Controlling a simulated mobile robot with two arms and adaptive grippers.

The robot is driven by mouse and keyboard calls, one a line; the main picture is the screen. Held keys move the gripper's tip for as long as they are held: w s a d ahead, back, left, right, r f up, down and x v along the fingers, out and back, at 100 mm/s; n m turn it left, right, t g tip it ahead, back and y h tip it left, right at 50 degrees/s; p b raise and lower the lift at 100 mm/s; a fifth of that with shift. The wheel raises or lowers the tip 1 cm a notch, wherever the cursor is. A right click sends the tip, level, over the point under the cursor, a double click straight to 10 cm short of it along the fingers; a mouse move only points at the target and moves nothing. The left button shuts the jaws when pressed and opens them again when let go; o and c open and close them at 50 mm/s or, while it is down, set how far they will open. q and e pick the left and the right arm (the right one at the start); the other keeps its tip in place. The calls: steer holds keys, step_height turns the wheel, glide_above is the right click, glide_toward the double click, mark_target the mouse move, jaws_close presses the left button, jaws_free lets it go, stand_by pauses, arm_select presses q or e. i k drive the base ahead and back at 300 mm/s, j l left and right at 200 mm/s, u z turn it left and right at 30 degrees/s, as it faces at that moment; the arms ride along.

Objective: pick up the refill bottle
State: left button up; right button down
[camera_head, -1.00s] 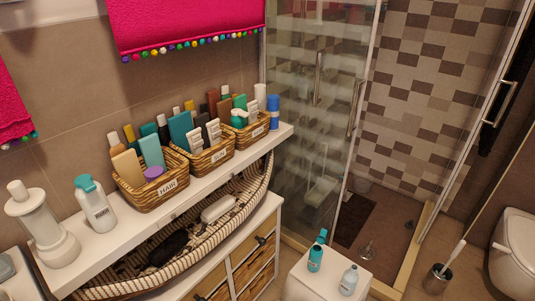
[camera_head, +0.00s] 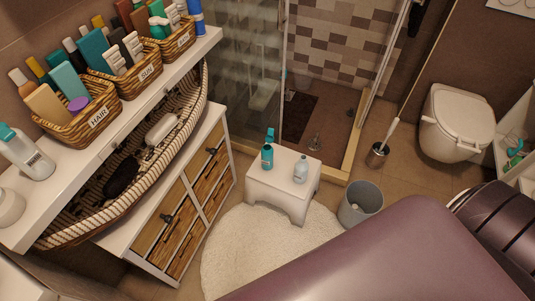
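Two bottles stand upright on a small white stool (camera_head: 285,201) in the middle of the head view. One is a teal bottle (camera_head: 267,157) with a tall cap and a pale label. The other is a pale, greyish bottle (camera_head: 300,171) to its right. I cannot tell from the labels which one is the refill bottle. A white bottle with a teal top (camera_head: 24,153) stands on the shelf at the left. Neither of my grippers is in view; a purple link of my own arm covers the lower right.
A grey bin (camera_head: 360,205) stands right of the stool, on the tiled floor. A round cream rug (camera_head: 262,255) lies in front. The wicker-drawer cabinet (camera_head: 178,212) and shelf of baskets (camera_head: 113,108) are left; the shower glass is behind; a toilet (camera_head: 456,122) is right.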

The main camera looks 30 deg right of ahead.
mark_target(302, 166)
steer(key=k+z, duration=0.1)
steer(key=z, duration=1.05)
